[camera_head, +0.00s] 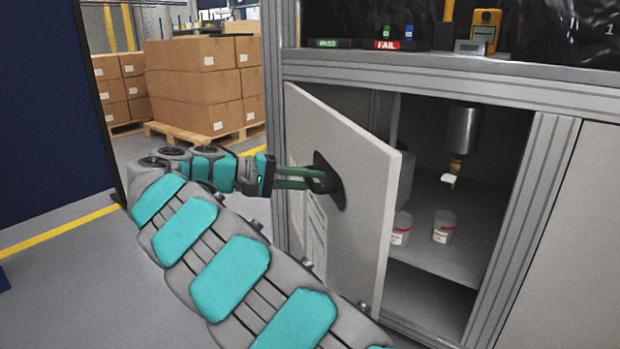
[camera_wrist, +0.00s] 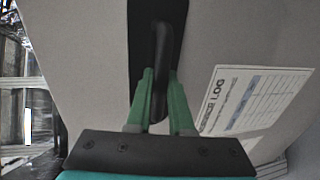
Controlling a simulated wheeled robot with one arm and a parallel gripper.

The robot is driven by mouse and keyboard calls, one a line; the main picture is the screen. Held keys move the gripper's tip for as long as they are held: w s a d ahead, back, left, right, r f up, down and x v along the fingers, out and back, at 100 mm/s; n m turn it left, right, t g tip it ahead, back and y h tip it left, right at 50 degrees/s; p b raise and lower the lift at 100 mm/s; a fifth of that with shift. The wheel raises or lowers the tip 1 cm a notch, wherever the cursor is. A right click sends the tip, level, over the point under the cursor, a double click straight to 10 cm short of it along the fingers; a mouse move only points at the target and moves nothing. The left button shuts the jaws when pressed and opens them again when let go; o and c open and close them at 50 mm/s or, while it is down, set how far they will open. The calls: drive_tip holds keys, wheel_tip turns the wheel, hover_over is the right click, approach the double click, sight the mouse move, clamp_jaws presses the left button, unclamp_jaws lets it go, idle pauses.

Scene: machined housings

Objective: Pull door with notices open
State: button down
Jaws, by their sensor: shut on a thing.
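The grey cabinet door with notices (camera_head: 365,200) stands swung partly open, hinged at its left edge. A paper notice (camera_head: 314,235) is on its outer face below the handle; it also shows as a printed log sheet in the wrist view (camera_wrist: 250,98). The black door handle (camera_head: 328,183) is on a dark plate. My gripper (camera_head: 312,180) is shut on this handle from the left. In the wrist view its two green fingers lie on either side of the handle (camera_wrist: 161,60).
Inside the cabinet are two small labelled cups (camera_head: 445,226) and a metal cylinder (camera_head: 463,130). A worktop (camera_head: 450,66) with small devices runs above. Boxes (camera_head: 205,85) on a pallet stand behind. The floor (camera_head: 60,285) at left is clear.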

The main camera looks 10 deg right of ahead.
drive_tip(key=shift+f, duration=0.1)
drive_tip(key=c, duration=0.8)
unclamp_jaws()
wheel_tip(320, 180, up, 4)
drive_tip(key=shift+p, duration=0.95)
drive_tip(key=shift+s+b, duration=0.3)
drive_tip(key=shift+b, duration=0.05)
drive_tip(key=b, duration=0.1)
approach(359, 196)
drive_tip(key=d, duration=0.1)
drive_tip(key=w+d, duration=0.1)
drive_tip(key=d, duration=0.1)
drive_tip(key=d+f, duration=0.1)
drive_tip(key=d, duration=0.1)
drive_tip(key=shift+w, duration=0.35)
drive_tip(key=shift+s, duration=0.75)
drive_tip(key=shift+c, duration=0.5)
